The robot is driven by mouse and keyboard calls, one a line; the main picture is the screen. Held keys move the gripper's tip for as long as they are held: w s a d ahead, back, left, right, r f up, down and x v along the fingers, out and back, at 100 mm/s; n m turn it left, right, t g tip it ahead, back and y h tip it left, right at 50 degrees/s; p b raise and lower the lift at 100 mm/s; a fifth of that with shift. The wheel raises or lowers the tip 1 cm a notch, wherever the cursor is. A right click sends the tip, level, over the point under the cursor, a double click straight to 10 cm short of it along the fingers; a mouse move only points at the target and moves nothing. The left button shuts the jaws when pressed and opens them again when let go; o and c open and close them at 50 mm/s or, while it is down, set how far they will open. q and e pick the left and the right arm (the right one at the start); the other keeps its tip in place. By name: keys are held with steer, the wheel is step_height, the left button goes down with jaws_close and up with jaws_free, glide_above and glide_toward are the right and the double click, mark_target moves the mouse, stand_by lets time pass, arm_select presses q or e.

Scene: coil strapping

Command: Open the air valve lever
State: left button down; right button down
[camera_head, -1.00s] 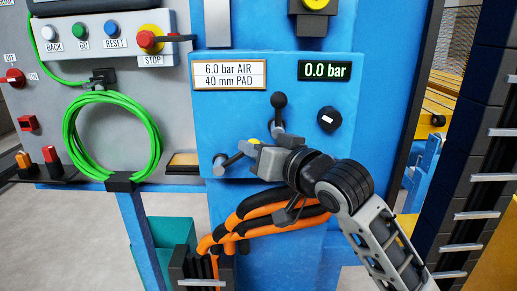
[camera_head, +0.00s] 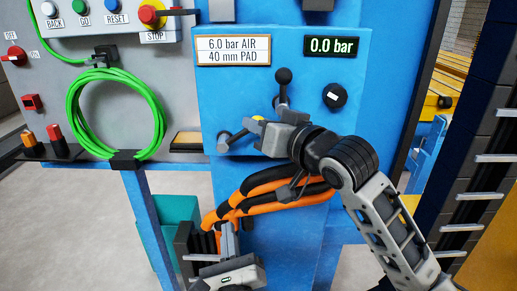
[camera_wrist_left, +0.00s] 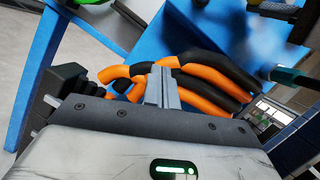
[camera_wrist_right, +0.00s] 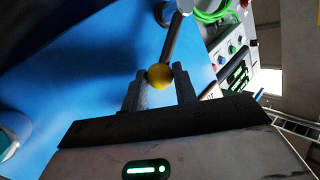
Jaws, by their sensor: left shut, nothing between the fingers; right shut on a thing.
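The air valve lever is a grey rod (camera_head: 238,136) with a yellow ball knob (camera_wrist_right: 159,72), low on the blue valve panel (camera_head: 220,100). It slants up and right from its pivot at the panel's lower left. My right gripper (camera_head: 264,128) is shut on the knob; the right wrist view shows the ball between the fingertips. The gripper partly hides the knob in the head view. The green readout (camera_head: 333,46) shows 0.0 bar. My left gripper (camera_head: 230,232) is shut and empty, in front of the orange hoses; its fingers also show in the left wrist view (camera_wrist_left: 162,80).
A second lever with a black ball (camera_head: 283,76) stands upright just above my right gripper. A black dial (camera_head: 335,95) sits to its right. Orange and black hoses (camera_head: 265,194) hang below. A green coil (camera_head: 117,115) and buttons are at left.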

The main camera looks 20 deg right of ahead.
arm_select(q)
steer(key=s+d+r+m+t+h, duration=0.3)
steer(key=d+r+m+h, duration=0.15)
steer(key=r+m, duration=0.25)
steer(key=x, duration=0.6)
steer(key=d+x, duration=0.1)
steer(key=x, duration=0.2)
steer(key=shift+w, duration=0.1)
steer(key=r, duration=0.1)
steer(key=w+r, duration=0.1)
steer(key=r, duration=0.1)
steer(key=shift+r, duration=0.45)
